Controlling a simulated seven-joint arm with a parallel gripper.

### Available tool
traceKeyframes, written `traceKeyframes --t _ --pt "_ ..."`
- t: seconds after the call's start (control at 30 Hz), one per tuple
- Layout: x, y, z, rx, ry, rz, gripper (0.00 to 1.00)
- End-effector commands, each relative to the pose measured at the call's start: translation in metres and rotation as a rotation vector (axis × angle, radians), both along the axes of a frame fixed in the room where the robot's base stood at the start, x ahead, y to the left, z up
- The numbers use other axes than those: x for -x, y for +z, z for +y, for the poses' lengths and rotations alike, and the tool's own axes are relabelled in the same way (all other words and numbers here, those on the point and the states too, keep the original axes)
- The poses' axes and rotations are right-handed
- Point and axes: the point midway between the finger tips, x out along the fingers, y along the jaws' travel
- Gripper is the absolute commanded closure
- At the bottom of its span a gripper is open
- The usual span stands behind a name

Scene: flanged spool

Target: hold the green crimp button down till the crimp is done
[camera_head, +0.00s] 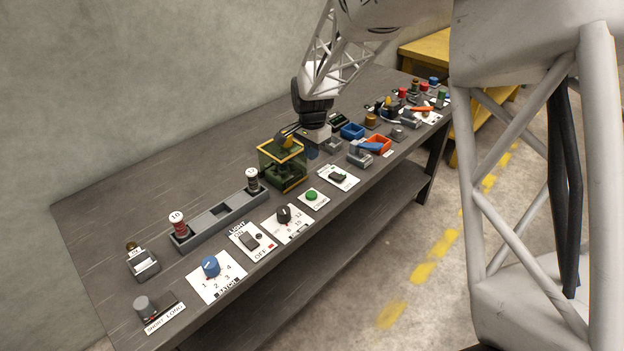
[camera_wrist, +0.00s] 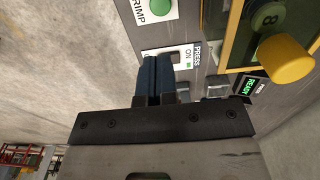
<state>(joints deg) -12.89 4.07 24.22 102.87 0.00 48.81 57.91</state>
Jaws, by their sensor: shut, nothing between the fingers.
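The round green crimp button (camera_head: 311,195) sits on a white plate at the front of the bench. In the wrist view the button (camera_wrist: 161,7) is at the top edge, its plate marked "CRIMP" and partly cut off. My gripper (camera_head: 312,153) is above the bench, right of the green-and-yellow press (camera_head: 283,168). In the wrist view its dark blue fingers (camera_wrist: 156,62) are together and empty, overlapping the white press switch plate (camera_wrist: 193,50), apart from the button. I cannot tell their height above that plate. A small display (camera_wrist: 252,88) reads "READY" in green.
The press's yellow knob (camera_wrist: 286,60) stands close to the fingers' right in the wrist view. The press switch (camera_head: 338,177), a black dial (camera_head: 284,214) and a grey spool rack (camera_head: 218,220) are nearby. Blue (camera_head: 352,131) and orange (camera_head: 378,142) bins stand to the right.

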Motion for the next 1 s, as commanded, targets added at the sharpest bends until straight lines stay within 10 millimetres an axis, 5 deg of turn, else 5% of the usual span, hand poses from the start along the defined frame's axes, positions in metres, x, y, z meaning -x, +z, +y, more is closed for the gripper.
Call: traceKeyframes --t 0.37,1.0 --pt "0.001 -0.027 0.000 0.001 0.000 0.004 1.00" --pt "0.000 -0.119 0.000 0.000 0.000 0.001 1.00"
